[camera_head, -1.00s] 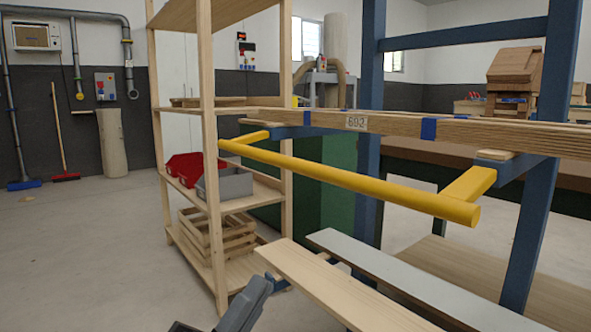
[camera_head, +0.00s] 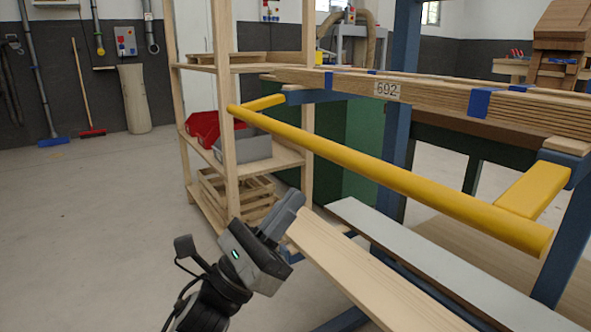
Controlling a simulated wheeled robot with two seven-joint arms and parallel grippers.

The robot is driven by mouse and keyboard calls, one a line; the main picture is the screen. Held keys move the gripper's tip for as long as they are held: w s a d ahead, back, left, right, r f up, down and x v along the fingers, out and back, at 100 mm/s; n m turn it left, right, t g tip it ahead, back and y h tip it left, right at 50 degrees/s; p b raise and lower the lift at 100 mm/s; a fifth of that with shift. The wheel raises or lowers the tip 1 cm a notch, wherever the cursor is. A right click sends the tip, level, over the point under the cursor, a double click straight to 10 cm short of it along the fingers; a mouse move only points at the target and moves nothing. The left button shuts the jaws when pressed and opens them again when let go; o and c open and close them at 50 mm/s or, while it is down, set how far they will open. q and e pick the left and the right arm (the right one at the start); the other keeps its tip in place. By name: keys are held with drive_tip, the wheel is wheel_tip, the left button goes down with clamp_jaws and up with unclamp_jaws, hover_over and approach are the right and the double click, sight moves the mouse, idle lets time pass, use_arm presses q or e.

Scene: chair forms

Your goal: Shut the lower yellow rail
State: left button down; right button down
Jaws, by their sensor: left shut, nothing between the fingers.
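The yellow rail (camera_head: 385,177) is a long round bar on two yellow side arms, which join a blue frame at the height of the stacked boards. It sticks out toward me, and its near end is at the right. No second yellow rail shows. My left gripper (camera_head: 290,207) is at the lower middle, below the rail's left half and apart from it. Its fingers are shut and empty, pointing up and right, beside the end of a lower pale board (camera_head: 365,268). My right gripper is not in view.
Stacked boards (camera_head: 440,97) marked 692 lie behind the rail. A grey-white board (camera_head: 430,265) lies low beside the pale one. A wooden shelf (camera_head: 223,100) with a red bin (camera_head: 203,128) and grey bin (camera_head: 248,148) stands at left. The floor (camera_head: 90,230) at left is clear.

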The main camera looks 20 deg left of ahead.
use_arm(q)
drive_tip(key=shift+w+d+r, duration=0.15)
drive_tip(key=shift+w+r, duration=0.05)
drive_tip(key=shift+r, duration=0.65)
drive_tip(key=shift+w+d+r, duration=0.1)
drive_tip(key=shift+w+r, duration=0.05)
drive_tip(key=shift+r, duration=0.7)
drive_tip(key=shift+w+d+r, duration=0.15)
drive_tip(key=shift+w+r, duration=0.05)
drive_tip(key=shift+r, duration=0.65)
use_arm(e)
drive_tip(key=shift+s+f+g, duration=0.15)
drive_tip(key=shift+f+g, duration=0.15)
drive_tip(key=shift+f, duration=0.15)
